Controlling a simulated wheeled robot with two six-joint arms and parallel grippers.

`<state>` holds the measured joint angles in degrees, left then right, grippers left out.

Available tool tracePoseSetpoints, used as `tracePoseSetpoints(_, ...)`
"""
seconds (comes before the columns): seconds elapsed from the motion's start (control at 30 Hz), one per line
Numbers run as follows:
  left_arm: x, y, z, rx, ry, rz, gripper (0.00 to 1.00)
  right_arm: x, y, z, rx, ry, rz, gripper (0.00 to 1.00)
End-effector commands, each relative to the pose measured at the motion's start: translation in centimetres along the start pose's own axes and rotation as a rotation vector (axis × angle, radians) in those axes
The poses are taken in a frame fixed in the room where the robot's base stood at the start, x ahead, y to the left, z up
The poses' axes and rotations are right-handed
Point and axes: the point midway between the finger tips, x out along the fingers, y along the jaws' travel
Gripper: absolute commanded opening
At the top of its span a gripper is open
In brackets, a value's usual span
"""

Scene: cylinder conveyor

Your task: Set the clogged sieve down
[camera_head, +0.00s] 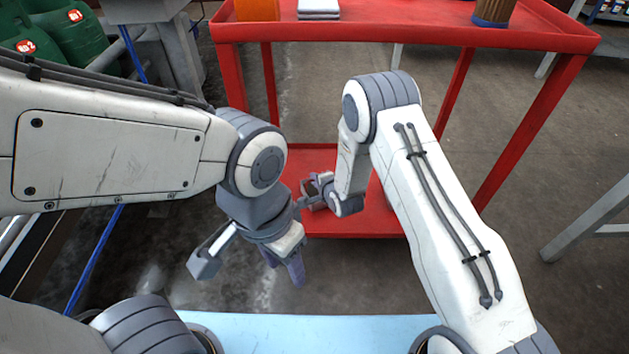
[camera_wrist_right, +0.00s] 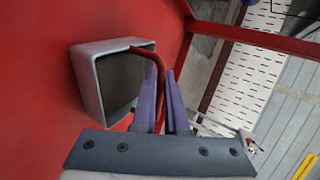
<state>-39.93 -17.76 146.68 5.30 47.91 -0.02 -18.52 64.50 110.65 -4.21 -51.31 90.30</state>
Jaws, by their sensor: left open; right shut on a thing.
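The sieve (camera_wrist_right: 88,88) is a square grey frame with a red handle (camera_wrist_right: 160,78). My right gripper (camera_wrist_right: 163,88) is shut on that handle in the right wrist view. The sieve's grey frame lies close against a red surface there; I cannot tell whether it touches. Its inside looks dark, and clogging cannot be made out. In the head view my right gripper (camera_head: 314,191) is low over the red lower shelf (camera_head: 355,222) of the cart, with the sieve mostly hidden. My left gripper (camera_head: 286,270) is open and empty, pointing down in front of the shelf.
The red cart's top (camera_head: 400,30) carries an orange box (camera_head: 257,10), a white stack (camera_head: 318,9) and a brown and blue cylinder (camera_head: 494,12). Green bins (camera_head: 85,42) stand at the upper left. A light blue surface (camera_head: 300,333) is at the bottom. The lower shelf's front right is bare.

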Motion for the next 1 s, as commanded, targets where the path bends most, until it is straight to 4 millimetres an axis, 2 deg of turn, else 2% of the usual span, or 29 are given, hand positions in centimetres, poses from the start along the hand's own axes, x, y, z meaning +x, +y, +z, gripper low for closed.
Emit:
tracePoseSetpoints(0.07, 0.1, 0.0, 0.0, 0.000, 0.000, 0.000, 0.50, 0.1, 0.0, 0.0, 0.000, 0.000, -0.002, 0.00)
tracePoseSetpoints(0.17, 0.1, 0.0, 0.0, 0.000, 0.000, 0.000, 0.50, 0.1, 0.1, 0.0, 0.000, 0.000, 0.000, 0.37)
tracePoseSetpoints(0.2, 0.1, 0.0, 0.0, 0.000, 0.000, 0.000, 0.50, 0.1, 0.1, 0.0, 0.000, 0.000, 0.000, 0.40)
tracePoseSetpoints(0.57, -0.3, 0.0, 0.0, 0.000, 0.000, 0.000, 0.50, -0.4, -0.2, 0.0, 0.000, 0.000, 0.000, 0.40)
tracePoseSetpoints(0.67, -1.2, 0.1, -0.1, 0.000, 0.000, 0.000, 0.50, -1.7, -0.3, 0.0, 0.000, 0.000, 0.002, 0.40)
tracePoseSetpoints(1.0, -5.0, 0.4, -0.3, 0.000, 0.000, 0.000, 0.50, -8.9, -0.4, 0.0, 0.000, 0.000, 0.003, 0.40)
